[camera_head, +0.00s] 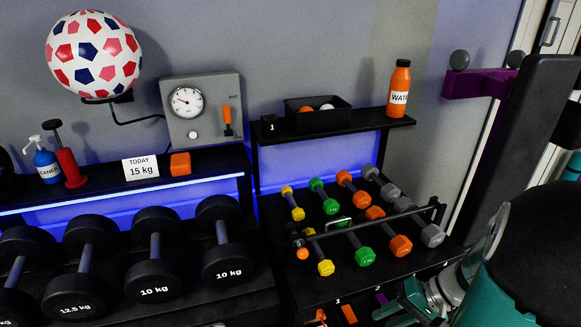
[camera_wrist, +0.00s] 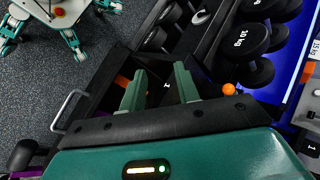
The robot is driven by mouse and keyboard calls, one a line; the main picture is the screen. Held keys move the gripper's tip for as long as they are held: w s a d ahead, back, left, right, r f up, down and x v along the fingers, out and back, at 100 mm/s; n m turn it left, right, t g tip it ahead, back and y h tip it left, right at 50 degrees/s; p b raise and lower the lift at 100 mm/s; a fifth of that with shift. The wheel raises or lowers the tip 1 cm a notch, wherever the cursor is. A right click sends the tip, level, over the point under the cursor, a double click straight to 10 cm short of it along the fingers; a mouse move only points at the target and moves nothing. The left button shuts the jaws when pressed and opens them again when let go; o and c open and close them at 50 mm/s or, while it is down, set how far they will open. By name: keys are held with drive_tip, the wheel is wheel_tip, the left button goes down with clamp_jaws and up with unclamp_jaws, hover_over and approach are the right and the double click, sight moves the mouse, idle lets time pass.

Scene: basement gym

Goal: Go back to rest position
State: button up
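My gripper (camera_wrist: 160,70) shows in the wrist view with its two green fingers apart and nothing visible between them. It hangs over a dark drawer or shelf front with a metal handle (camera_wrist: 70,108). In the head view my teal and black arm comes in from the lower right, and its end is at the bottom edge, in front of the small dumbbell rack (camera_head: 380,284).
An orange bottle (camera_head: 399,88) stands on the upper shelf. Large black dumbbells (camera_head: 154,265) fill the left rack.

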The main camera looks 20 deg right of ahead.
drive_tip(key=a+r+n+t+h, duration=0.2)
drive_tip(key=a+r+n+h, duration=0.4)
drive_tip(key=a+r, duration=1)
drive_tip(key=shift+a+r+t+h, duration=0.3)
drive_tip(key=shift+a+r+h, duration=0.1)
drive_tip(key=shift+r+h, duration=0.35)
drive_tip(key=shift+w+d+f, duration=0.1)
drive_tip(key=shift+d, duration=0.05)
